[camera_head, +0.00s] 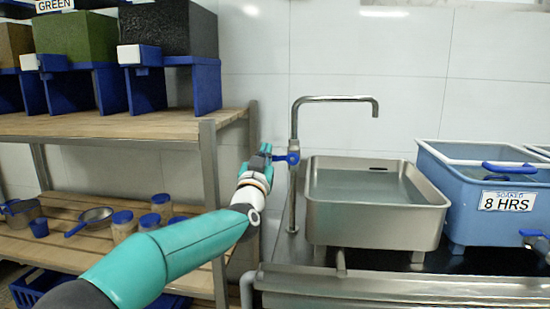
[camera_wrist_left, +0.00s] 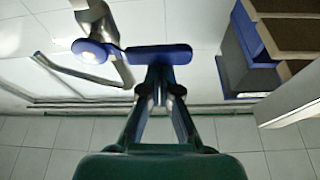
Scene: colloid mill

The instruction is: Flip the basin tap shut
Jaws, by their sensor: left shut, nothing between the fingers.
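The basin tap (camera_head: 294,125) is a steel pipe standing left of the steel basin (camera_head: 375,222), its spout (camera_head: 374,106) reaching over it. The basin holds water; I see no stream below the spout. The tap's blue lever (camera_head: 289,158) sits low on the pipe. In the left wrist view the lever (camera_wrist_left: 160,54) juts sideways from a round blue hub (camera_wrist_left: 90,51). My left gripper (camera_head: 266,153) is shut and empty, just left of the pipe at lever height. In the wrist view its fingertips (camera_wrist_left: 160,88) overlap the lever; I cannot tell whether they touch. My right gripper is out of view.
A blue tub (camera_head: 490,200) labelled "8 HRS" stands right of the basin. A wooden shelf rack (camera_head: 130,124) with blue-framed blocks is at left; jars (camera_head: 161,205) and a pan (camera_head: 95,216) sit on its lower shelf. A tiled wall (camera_head: 330,50) closes the back.

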